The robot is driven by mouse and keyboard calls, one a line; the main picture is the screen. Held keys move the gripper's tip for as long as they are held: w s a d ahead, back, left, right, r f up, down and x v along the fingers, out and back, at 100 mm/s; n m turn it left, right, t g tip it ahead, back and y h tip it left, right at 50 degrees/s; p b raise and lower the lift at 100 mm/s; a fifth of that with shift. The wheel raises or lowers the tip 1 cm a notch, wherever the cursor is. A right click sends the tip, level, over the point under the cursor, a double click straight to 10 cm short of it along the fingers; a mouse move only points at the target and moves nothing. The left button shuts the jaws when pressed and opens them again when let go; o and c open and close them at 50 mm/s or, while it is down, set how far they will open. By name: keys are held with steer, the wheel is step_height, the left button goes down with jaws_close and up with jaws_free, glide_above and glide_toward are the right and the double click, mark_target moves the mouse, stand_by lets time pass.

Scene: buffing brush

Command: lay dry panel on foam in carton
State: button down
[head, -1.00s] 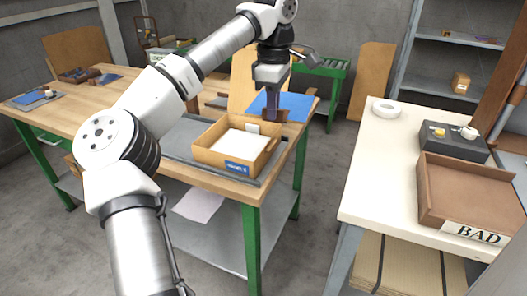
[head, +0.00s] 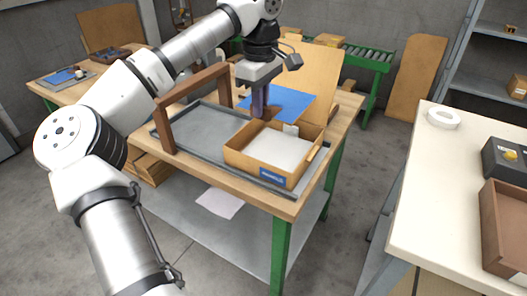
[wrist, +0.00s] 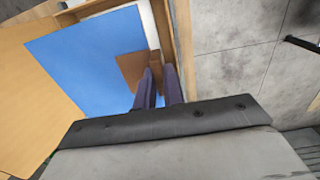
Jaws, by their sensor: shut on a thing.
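A flat blue panel (head: 290,102) with a brown patch (wrist: 132,68) at one edge is at my gripper (head: 259,112). It also shows large in the wrist view (wrist: 85,60). My gripper's fingers are shut at the brown patch and hold the panel behind the carton. An open cardboard carton (head: 238,162) with a blue label stands on the workbench. White foam (head: 278,147) lies inside it. The carton's wall and some white show at the top of the wrist view. My fingers partly hide the grip.
A brown upright frame (head: 163,125) stands on the grey tray (head: 198,133), left of the carton. A wooden board (head: 318,66) leans behind the panel. A pale table (head: 435,185) with a white ring (head: 443,119) and a brown box (head: 505,235) is across a floor gap.

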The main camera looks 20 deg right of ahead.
step_height(320, 180, down, 15)
steer(key=shift+f+p, duration=0.1)
steer(key=shift+p, duration=0.35)
steer(key=shift+f, duration=0.15)
steer(key=c, duration=1.8)
jaws_free()
step_height(320, 180, up, 12)
steer(key=shift+r+b, duration=0.25)
steer(key=shift+b, duration=0.1)
